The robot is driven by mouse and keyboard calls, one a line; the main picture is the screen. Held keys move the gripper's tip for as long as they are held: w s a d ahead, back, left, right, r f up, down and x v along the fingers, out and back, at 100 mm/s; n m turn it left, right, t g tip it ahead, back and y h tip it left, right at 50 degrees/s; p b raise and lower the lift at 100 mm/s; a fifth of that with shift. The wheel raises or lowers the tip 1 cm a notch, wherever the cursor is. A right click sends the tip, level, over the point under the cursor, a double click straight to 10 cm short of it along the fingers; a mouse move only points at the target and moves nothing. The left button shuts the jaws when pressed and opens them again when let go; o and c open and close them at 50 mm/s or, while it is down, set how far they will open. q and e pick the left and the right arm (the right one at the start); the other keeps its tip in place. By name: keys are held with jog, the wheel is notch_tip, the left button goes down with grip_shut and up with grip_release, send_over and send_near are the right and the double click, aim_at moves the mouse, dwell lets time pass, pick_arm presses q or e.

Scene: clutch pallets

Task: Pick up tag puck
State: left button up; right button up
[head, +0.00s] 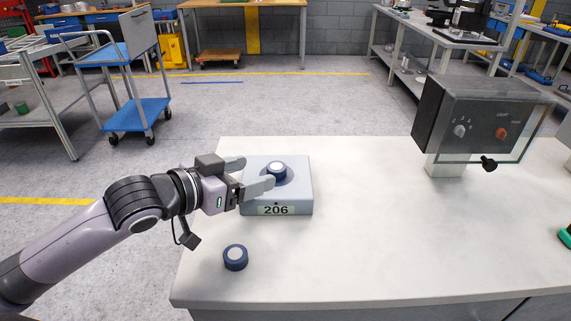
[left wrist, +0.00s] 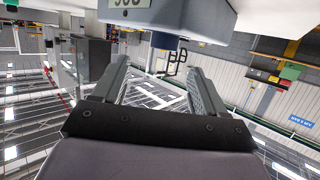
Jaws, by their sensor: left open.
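A dark blue puck with a pale top (head: 277,169) sits on a grey block labelled 206 (head: 301,188), on a round dark patch. A second similar puck (head: 235,257) lies on the white table in front of the block. My left gripper (head: 253,172) is open and empty. Its fingers point right over the block, with their tips close to the left side of the upper puck; contact cannot be told. The left wrist view is upside down: the block (left wrist: 190,14) is at the top, and the puck (left wrist: 164,41) shows beyond the open fingers (left wrist: 162,78). My right gripper is not in view.
A control box with knobs (head: 480,118) stands at the table's right. The white table (head: 380,225) is clear between block and box. A green item (head: 565,237) is at the right edge. A blue cart (head: 138,113) stands on the floor behind left.

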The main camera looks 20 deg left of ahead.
aim_at(276, 167)
pick_arm(q)
jog(key=shift+a+f+x, duration=0.1)
jog(key=shift+x, duration=1.55)
jog(key=shift+a+f+x, duration=0.1)
jog(key=shift+a+x, duration=0.05)
jog(key=shift+x, duration=1.55)
jog(key=c, duration=1.2)
